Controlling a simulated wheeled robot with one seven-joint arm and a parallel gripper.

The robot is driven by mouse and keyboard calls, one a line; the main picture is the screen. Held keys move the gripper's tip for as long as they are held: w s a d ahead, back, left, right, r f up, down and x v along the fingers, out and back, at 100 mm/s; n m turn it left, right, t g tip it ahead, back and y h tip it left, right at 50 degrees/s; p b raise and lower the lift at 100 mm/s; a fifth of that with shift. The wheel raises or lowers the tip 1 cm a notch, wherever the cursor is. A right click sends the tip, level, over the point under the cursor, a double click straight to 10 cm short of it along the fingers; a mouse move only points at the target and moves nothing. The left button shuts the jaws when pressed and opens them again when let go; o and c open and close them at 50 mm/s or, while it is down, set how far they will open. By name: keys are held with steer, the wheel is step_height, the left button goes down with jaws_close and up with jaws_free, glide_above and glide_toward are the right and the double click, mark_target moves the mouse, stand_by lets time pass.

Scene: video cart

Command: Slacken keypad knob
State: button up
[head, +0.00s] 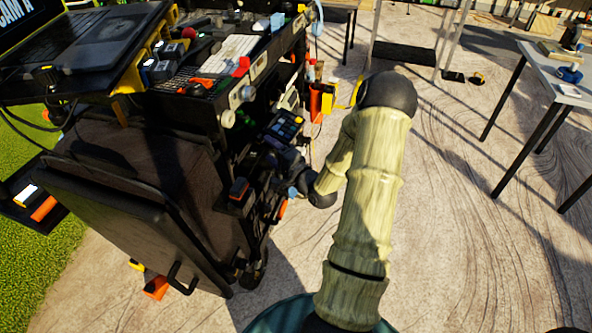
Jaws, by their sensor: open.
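A small keypad (284,127) with coloured, lit keys is mounted at the right side of the black video cart, tilted toward me. I cannot make out its knob for certain among the dark parts below it. My arm rises from the bottom, bends at a black elbow and comes down to the cart's side. My gripper (288,165) is dark, small in the view and partly lost against the black cart parts. It is just below the keypad, open, with nothing visibly held. I cannot tell whether it touches anything.
The crowded cart (183,122) carries a laptop (105,35), a white keyboard (226,60), cables and small devices. An orange box (316,103) hangs beyond the keypad. A table (560,75) stands at the right. The floor between is mostly clear.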

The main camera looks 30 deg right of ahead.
steer(key=s+d, duration=0.1)
steer(key=s, duration=1)
steer(key=shift+s+d, duration=0.15)
